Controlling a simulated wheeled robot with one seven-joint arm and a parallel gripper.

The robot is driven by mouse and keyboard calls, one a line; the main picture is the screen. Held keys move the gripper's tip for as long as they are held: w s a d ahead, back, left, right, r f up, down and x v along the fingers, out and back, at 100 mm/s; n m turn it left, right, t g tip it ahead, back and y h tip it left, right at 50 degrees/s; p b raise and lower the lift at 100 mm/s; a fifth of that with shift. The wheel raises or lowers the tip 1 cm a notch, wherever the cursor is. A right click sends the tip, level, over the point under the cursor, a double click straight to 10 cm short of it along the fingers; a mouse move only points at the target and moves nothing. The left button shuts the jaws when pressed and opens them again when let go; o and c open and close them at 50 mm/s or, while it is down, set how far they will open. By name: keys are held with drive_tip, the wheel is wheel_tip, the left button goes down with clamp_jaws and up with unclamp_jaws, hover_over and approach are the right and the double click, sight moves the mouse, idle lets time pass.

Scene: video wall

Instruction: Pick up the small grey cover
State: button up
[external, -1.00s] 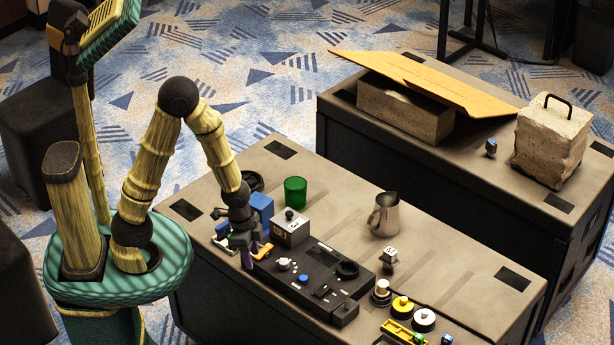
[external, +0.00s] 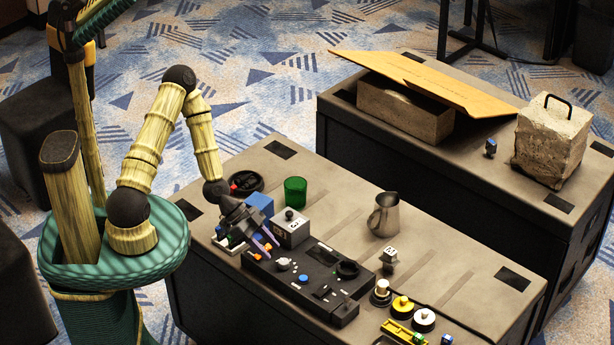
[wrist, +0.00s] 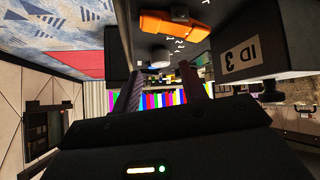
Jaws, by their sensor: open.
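A small grey box-shaped cover (external: 291,229) with a black knob on top and a printed label stands at the back left of the black control panel (external: 322,278). It best fits the task's small grey cover. In the wrist view the cover (wrist: 262,45) is at upper right, and its label reads "ID 3". My gripper (external: 266,240) is tilted just left of the cover, above the panel's left end. Its two fingers are apart with nothing visibly held between them, as the wrist view of my gripper (wrist: 160,78) also shows. I cannot tell whether a finger touches the cover.
A blue block (external: 260,204) and a green cup (external: 295,191) stand behind the gripper. An orange part (wrist: 175,22) lies on the panel. A metal pitcher (external: 384,214) stands further right. The tabletop between pitcher and panel is mostly clear.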

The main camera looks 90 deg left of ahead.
sight(289, 213)
drive_tip(key=a+r+n+t+p, duration=0.1)
drive_tip(key=a+r+t, duration=0.1)
drive_tip(key=w+a+r+t+y, duration=0.1)
drive_tip(key=a+r+t, duration=0.1)
drive_tip(key=a, duration=0.1)
drive_tip(key=shift+w+r+n+p, duration=0.2)
drive_tip(key=shift+n+p, duration=0.2)
drive_tip(key=a+n+y, duration=0.1)
drive_tip(key=s+a+n+t+y+p, duration=0.1)
drive_tip(key=a, duration=0.1)
drive_tip(key=a+y, duration=0.1)
drive_tip(key=a, duration=0.1)
drive_tip(key=shift+s+a+r+n+t+y+p, duration=0.2)
drive_tip(key=shift+s+r+n+t+y+p, duration=0.1)
drive_tip(key=shift+s+r+n+y, duration=0.1)
drive_tip(key=shift+w+f, duration=0.25)
drive_tip(key=shift+w, duration=0.4)
drive_tip(key=shift+p+x, duration=0.85)
drive_tip(key=shift+x, duration=2.3)
